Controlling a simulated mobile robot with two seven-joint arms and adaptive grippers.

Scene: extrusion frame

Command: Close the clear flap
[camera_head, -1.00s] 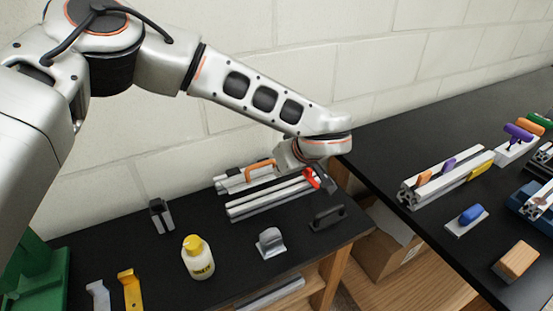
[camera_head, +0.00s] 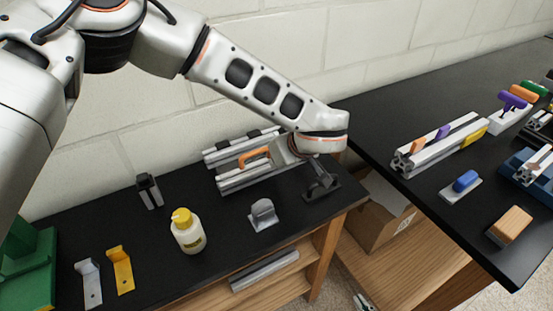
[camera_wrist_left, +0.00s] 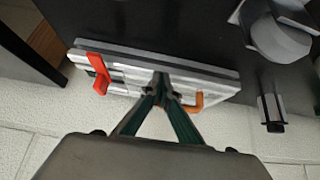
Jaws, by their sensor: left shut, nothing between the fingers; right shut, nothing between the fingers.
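The metal extrusion frame (camera_head: 236,182) lies at the back of the left black table, near the wall. An orange handle (camera_head: 255,157) shows on it. Its clear flap cannot be made out for certain. In the left wrist view the frame (camera_wrist_left: 215,72) crosses the picture, with a red latch (camera_wrist_left: 98,72) left and the orange handle (camera_wrist_left: 196,104) right of my fingers. My left gripper (camera_head: 318,180) is at the frame's right end; its fingertips (camera_wrist_left: 162,76) are together and empty, overlapping the frame. Contact cannot be told. My right gripper is not in view.
A black clamp-like part (camera_head: 149,190) stands left. A gap separates this table from the right table (camera_head: 410,97), which holds more rails and blocks.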

